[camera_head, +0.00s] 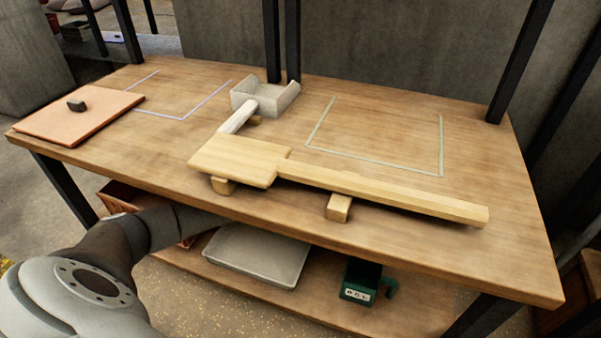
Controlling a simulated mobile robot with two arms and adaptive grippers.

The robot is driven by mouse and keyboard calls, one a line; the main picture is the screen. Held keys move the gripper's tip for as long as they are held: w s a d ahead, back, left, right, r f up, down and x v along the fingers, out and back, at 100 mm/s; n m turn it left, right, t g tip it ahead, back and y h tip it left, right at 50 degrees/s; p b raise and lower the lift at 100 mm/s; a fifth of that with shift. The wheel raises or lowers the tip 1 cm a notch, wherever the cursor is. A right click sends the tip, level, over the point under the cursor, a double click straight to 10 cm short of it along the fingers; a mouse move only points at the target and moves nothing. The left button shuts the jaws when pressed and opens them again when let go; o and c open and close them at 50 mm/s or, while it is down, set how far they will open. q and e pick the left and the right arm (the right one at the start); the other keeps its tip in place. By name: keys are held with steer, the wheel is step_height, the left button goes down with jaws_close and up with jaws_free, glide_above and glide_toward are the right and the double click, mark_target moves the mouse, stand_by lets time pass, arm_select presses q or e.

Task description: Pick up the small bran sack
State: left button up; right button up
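No small bran sack can be made out in the head view. My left arm comes in from the lower left and reaches to the table's front edge. Its far end is hidden at the lower shelf under the tabletop, so my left gripper does not show. My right gripper is out of view.
Below are a brown crate (125,198), a grey tray (258,255) and a green box (360,282).

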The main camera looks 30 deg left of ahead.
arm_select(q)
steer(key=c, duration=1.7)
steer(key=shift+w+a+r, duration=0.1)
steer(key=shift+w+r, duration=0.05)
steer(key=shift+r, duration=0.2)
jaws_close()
